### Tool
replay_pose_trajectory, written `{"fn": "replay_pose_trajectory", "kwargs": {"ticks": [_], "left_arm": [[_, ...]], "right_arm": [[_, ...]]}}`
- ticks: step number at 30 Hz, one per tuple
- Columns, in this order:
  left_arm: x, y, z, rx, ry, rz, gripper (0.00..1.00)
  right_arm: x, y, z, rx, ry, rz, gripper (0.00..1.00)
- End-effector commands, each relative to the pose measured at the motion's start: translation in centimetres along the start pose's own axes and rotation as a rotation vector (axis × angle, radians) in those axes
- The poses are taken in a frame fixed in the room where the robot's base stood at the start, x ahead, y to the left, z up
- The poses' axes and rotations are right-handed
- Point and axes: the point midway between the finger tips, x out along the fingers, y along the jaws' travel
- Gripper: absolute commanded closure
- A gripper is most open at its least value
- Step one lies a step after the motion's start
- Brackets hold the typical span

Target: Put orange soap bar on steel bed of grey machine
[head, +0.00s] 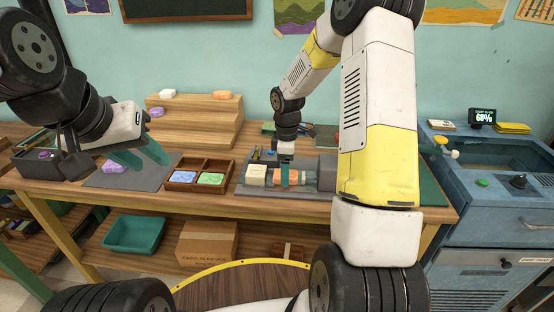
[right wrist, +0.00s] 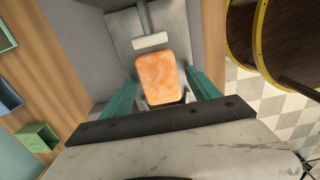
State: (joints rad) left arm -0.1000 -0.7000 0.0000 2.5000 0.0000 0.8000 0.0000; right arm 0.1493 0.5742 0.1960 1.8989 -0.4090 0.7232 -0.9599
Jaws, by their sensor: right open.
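The orange soap bar (right wrist: 163,78) lies flat on the pale steel bed (right wrist: 120,30) of the grey machine in the right wrist view. My right gripper (right wrist: 165,88) is open, with one teal finger on each side of the bar; whether they touch it I cannot tell. In the head view the right gripper (head: 285,178) reaches down over the grey machine (head: 326,172) and partly hides the bar. My left gripper (head: 141,157) is open and empty, above the grey mat (head: 90,180) near a purple soap bar (head: 115,166).
A wooden tray (head: 183,176) holds blue and green soap bars between mat and machine. A stepped wooden stand (head: 195,117) behind bears white, orange and purple bars. My right arm hides part of the table's right side. A blue cabinet (head: 470,190) stands at the right.

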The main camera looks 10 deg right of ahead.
Motion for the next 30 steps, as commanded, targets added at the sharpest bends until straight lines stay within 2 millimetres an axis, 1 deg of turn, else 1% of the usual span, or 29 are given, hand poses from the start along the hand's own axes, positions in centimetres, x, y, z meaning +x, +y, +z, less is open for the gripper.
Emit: {"fn": "replay_pose_trajectory", "kwargs": {"ticks": [2,5,8,12,15,18,23,26,29,30], "left_arm": [[0.0,0.0,0.0,0.0,0.0,0.0,0.64],[0.0,0.0,0.0,0.0,0.0,0.0,0.64],[0.0,0.0,0.0,0.0,0.0,0.0,0.64],[0.0,0.0,0.0,0.0,0.0,0.0,0.64],[0.0,0.0,0.0,0.0,0.0,0.0,0.64],[0.0,0.0,0.0,0.0,0.0,0.0,0.64],[0.0,0.0,0.0,0.0,0.0,0.0,0.64],[0.0,0.0,0.0,0.0,0.0,0.0,0.64],[0.0,0.0,0.0,0.0,0.0,0.0,0.64],[0.0,0.0,0.0,0.0,0.0,0.0,0.64]], "right_arm": [[-0.5,0.1,0.0,0.001,0.0,0.002,0.29],[-1.8,0.1,0.0,0.002,0.002,0.005,0.29],[-3.8,0.1,0.0,0.001,0.001,0.006,0.29],[-7.0,0.1,0.0,0.002,0.001,0.006,0.29],[-9.0,0.1,0.0,0.001,0.002,0.005,0.29],[-10.5,0.1,0.0,0.001,0.001,0.003,0.29],[-12.1,0.0,0.0,0.002,0.001,0.003,0.29],[-13.4,-0.6,0.1,0.034,0.005,0.019,0.29],[-15.9,-2.4,0.5,0.127,0.019,0.061,0.29],[-17.1,-3.4,0.7,0.182,0.031,0.083,0.29]]}}
